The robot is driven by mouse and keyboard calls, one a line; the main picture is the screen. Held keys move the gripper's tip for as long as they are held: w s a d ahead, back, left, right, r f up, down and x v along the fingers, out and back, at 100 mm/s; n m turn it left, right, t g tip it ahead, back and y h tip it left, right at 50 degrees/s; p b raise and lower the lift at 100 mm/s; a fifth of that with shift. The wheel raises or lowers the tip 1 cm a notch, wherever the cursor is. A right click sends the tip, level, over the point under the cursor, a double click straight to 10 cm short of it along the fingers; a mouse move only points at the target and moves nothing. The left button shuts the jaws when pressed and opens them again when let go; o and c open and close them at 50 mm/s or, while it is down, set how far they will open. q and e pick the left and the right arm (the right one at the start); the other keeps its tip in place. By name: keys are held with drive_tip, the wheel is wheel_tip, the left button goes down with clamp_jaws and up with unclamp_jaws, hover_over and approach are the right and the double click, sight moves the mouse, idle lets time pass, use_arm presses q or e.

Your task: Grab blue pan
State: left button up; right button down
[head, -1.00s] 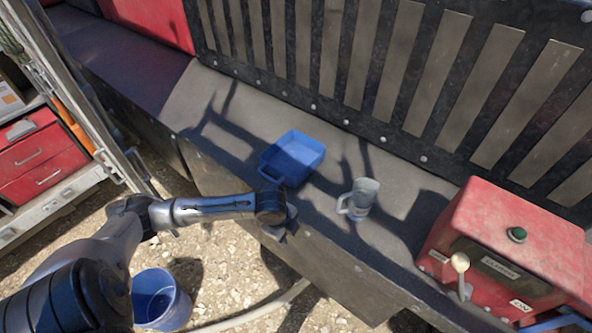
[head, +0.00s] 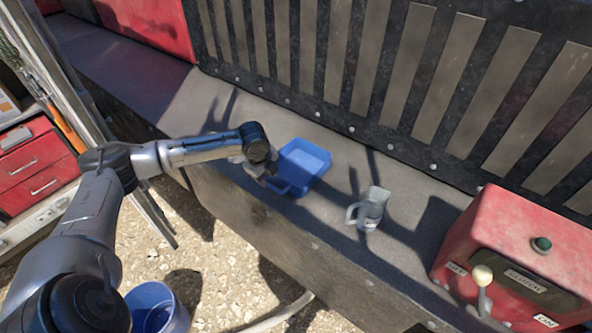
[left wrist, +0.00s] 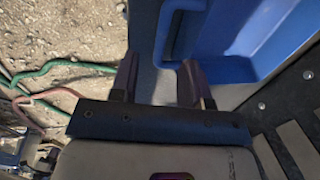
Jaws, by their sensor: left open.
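The blue pan (head: 303,163) is a shallow rectangular tray with a loop handle. It sits on the grey ledge, with its handle toward the ledge's front edge. In the head view my left gripper (head: 264,178) is just left of the pan, near the handle side, and partly hidden by my wrist. In the left wrist view the pan (left wrist: 240,45) fills the upper right. The two fingers of my left gripper (left wrist: 158,78) are apart with nothing between them, and the handle lies just beyond the right finger. My right gripper is not in view.
A clear measuring jug (head: 371,208) stands on the ledge (head: 330,215) right of the pan. A red control box (head: 515,255) with a lever is at the far right. A slatted black wall (head: 350,70) rises behind. A blue bucket (head: 155,308) is on the gravel below.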

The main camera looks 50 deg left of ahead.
sight(271, 185)
use_arm(q)
drive_tip(key=shift+w+a+f+p, duration=0.1)
drive_tip(key=shift+w+f+p, duration=0.15)
drive_tip(key=shift+f, duration=0.9)
drive_tip(key=shift+w+a+f+p, duration=0.1)
drive_tip(key=shift+w+f+p, duration=0.15)
drive_tip(key=shift+f, duration=0.9)
drive_tip(key=shift+w+a+f+p, duration=0.1)
drive_tip(key=shift+w+f+p, duration=0.15)
drive_tip(key=shift+f, duration=0.9)
drive_tip(key=shift+c, duration=0.2)
clamp_jaws()
